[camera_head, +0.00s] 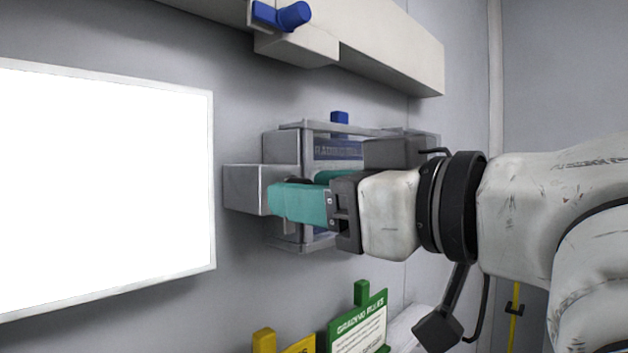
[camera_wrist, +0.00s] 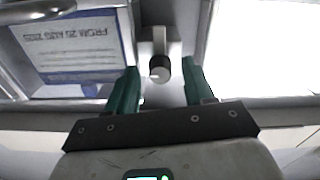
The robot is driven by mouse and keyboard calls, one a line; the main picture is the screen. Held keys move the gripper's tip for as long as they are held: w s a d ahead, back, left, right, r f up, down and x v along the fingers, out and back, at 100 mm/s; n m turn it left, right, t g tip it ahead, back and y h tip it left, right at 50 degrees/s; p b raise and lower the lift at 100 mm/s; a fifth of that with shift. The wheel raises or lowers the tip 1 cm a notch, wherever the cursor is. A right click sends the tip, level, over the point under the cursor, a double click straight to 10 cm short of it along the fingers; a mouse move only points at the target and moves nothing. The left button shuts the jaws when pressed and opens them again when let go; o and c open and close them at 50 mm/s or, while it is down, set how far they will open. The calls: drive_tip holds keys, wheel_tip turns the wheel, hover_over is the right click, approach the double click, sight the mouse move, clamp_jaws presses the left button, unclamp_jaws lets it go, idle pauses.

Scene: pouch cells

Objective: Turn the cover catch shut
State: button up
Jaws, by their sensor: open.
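The cover catch shows in the wrist view as a dark round knob (camera_wrist: 160,66) on a grey metal mount. My gripper (camera_wrist: 161,72) is open, with one teal finger on each side of the knob and a visible gap to each. In the head view, my gripper (camera_head: 290,190) reaches left to the wall unit, and its fingers hide most of the catch. The cover (camera_head: 300,126) is a framed front over a blue-edged printed card (camera_head: 338,150). The card also shows at the left of the wrist view (camera_wrist: 80,50). I cannot tell the catch's turn angle.
A grey block (camera_head: 243,188) juts out left of the fingers. A bright white panel (camera_head: 110,190) hangs further left. A pale wall box (camera_head: 390,52) with a blue handle (camera_head: 293,15) is above. Green (camera_head: 360,325) and yellow (camera_head: 290,343) signs stand below.

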drive_tip(key=shift+w+a, duration=0.2)
drive_tip(key=shift+a, duration=0.05)
drive_tip(key=shift+c, duration=0.5)
clamp_jaws()
